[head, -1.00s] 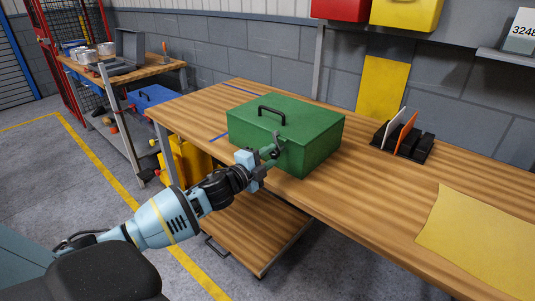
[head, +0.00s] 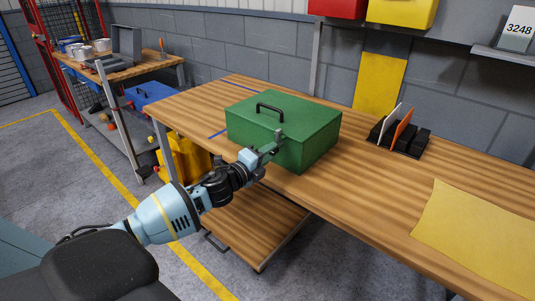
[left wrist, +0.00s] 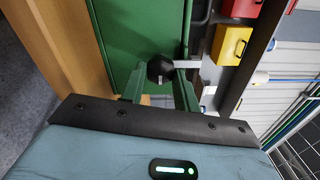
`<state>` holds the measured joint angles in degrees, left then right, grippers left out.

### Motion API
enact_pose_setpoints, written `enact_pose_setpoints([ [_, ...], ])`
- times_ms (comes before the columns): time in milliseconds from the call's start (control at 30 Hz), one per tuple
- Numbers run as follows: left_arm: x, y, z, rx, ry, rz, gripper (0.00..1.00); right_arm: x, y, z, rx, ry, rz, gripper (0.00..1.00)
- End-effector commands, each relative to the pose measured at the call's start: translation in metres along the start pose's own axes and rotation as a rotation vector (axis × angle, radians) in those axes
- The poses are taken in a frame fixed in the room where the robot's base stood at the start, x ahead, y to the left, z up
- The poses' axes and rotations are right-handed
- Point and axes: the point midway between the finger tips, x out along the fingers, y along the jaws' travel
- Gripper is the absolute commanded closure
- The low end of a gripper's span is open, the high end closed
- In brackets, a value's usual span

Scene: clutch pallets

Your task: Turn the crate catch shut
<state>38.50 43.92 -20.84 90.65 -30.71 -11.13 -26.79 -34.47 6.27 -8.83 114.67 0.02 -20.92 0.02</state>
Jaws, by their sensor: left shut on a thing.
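The green crate (head: 300,135) stands closed on the workbench, with a black handle (head: 270,106) on its lid. My left gripper (head: 275,146) is at its front face, near the upper edge. In the left wrist view the catch's dark knob (left wrist: 160,68) sits between the two fingers (left wrist: 160,88), against the green crate face (left wrist: 130,35). The gripper is shut on the catch. In the head view the fingers cover most of the catch, so its exact angle cannot be told. My right gripper is not in view.
The wooden workbench (head: 345,195) is clear in front and right of the crate. A black rack (head: 400,138) with white and orange plates stands at the back right. A yellow sheet (head: 465,235) lies further right. A lower wooden shelf (head: 255,228) sits below my left arm.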

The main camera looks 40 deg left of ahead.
Motion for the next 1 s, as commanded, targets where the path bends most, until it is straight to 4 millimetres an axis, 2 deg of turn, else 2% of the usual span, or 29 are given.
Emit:
enact_pose_setpoints([
  [200, 0.0, 0.0, 0.0, 0.003, 0.0, 0.0, 0.92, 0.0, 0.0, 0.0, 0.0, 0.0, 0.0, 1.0],
  [233, 0.0, 0.0, 0.0, 0.003, 0.0, 0.0, 0.65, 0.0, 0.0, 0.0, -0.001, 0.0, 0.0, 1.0],
  [367, 0.0, 0.0, 0.0, 0.002, 0.0, 0.0, 0.48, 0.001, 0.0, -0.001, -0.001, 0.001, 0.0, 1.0],
  [733, -0.003, 0.001, 0.0, 0.0, 0.0, 0.0, 0.47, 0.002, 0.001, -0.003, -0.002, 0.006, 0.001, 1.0],
  [1000, -0.034, 0.003, -0.001, 0.001, 0.002, 0.004, 0.47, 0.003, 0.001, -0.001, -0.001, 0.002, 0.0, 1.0],
])
